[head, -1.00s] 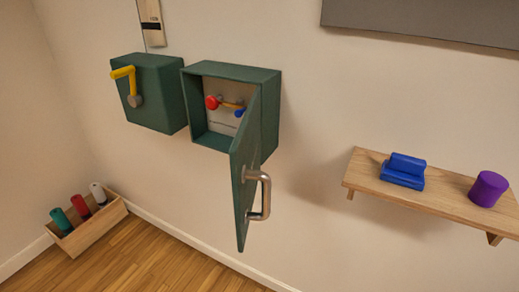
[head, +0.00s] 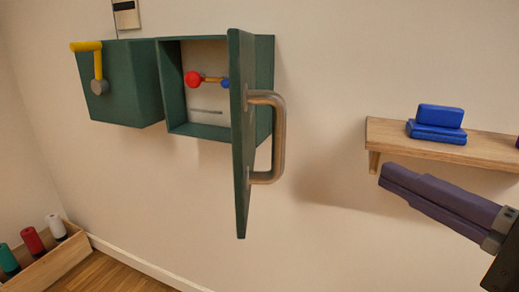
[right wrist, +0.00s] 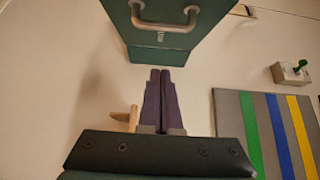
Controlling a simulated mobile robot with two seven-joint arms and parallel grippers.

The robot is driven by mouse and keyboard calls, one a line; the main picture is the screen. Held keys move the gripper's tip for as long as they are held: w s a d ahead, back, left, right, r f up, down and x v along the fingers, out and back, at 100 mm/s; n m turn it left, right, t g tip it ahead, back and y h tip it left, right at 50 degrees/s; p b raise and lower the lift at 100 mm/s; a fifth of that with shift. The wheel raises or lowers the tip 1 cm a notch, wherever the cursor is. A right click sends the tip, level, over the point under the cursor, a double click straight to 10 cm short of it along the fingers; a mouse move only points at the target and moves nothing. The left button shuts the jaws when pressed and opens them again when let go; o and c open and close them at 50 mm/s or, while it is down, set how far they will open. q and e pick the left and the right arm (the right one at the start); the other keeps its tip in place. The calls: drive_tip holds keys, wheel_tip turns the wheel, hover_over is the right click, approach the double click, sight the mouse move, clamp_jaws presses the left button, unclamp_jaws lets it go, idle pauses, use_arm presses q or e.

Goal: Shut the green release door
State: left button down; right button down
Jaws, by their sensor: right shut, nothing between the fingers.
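The green release door (head: 240,150) stands wide open, sticking out from the right side of the green wall box (head: 200,134), nearly edge-on in the head view. Its metal D-shaped handle (head: 278,138) is on the right-hand face. Inside the open box are a red knob (head: 193,79) and a blue knob (head: 225,84). My right gripper (head: 384,176) is shut and empty, right of the handle and apart from it. In the right wrist view, a metal handle (right wrist: 165,25) on a green surface lies beyond the fingertips. My left gripper is not in view.
A wooden shelf (head: 390,135) with a blue object (head: 437,122) is just above my right gripper. A closed green box (head: 120,85) with a yellow lever (head: 97,60) adjoins on the left. A wooden crate (head: 55,262) is low left. Wall between door and gripper is clear.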

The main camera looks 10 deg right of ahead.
drive_tip(key=w+a+p, duration=0.2)
drive_tip(key=w+a, duration=0.4)
drive_tip(key=w, duration=0.3)
drive_tip(key=shift+a+p, duration=0.3)
